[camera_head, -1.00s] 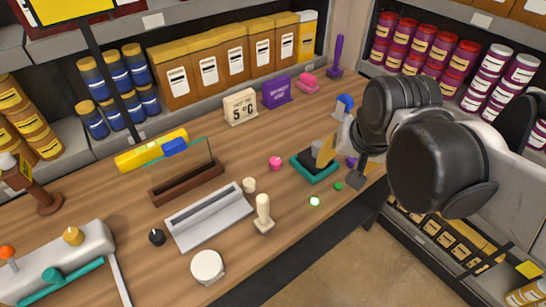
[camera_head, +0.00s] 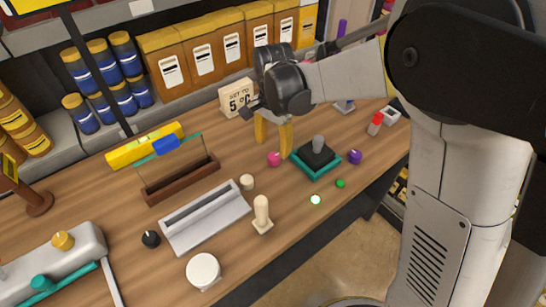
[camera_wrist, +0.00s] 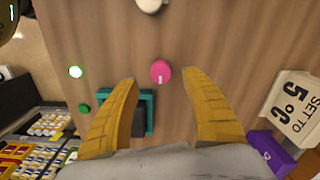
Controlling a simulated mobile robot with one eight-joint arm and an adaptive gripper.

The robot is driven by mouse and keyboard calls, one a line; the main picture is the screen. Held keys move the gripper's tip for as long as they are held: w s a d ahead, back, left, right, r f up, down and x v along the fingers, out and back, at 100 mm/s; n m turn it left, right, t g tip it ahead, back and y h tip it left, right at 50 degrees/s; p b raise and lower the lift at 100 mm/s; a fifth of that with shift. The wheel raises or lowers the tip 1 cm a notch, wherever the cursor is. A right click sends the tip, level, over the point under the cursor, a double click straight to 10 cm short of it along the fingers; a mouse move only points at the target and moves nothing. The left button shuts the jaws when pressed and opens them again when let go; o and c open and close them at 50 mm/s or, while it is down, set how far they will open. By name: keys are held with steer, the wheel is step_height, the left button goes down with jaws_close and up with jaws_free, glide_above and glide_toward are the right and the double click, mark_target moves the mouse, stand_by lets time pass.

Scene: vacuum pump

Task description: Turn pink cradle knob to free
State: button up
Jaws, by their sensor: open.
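The pink knob (camera_head: 274,159) stands on the wooden table, left of a teal base (camera_head: 302,170) with a black block and grey post on it. In the wrist view the pink knob (camera_wrist: 160,72) has a white mark pointing toward the bottom of the picture. My gripper (camera_head: 273,145) is open above and just behind the knob, yellow fingers pointing down. In the wrist view my gripper (camera_wrist: 157,80) has a finger on either side of the knob in the picture, with nothing held. I cannot tell the exact height gap.
A "set to 5 °C" sign (camera_head: 237,99) stands behind my gripper. A cream peg (camera_head: 262,214), a small cream knob (camera_head: 247,182) and a grey tray (camera_head: 240,206) are nearer the front left. A purple knob (camera_head: 355,157) and green button (camera_head: 340,183) lie right of the base.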

mark_target(273, 157)
step_height(273, 157, down, 6)
steer(key=shift+f+b, duration=0.2)
steer(key=shift+b, duration=0.75)
steer(key=c, duration=1.2)
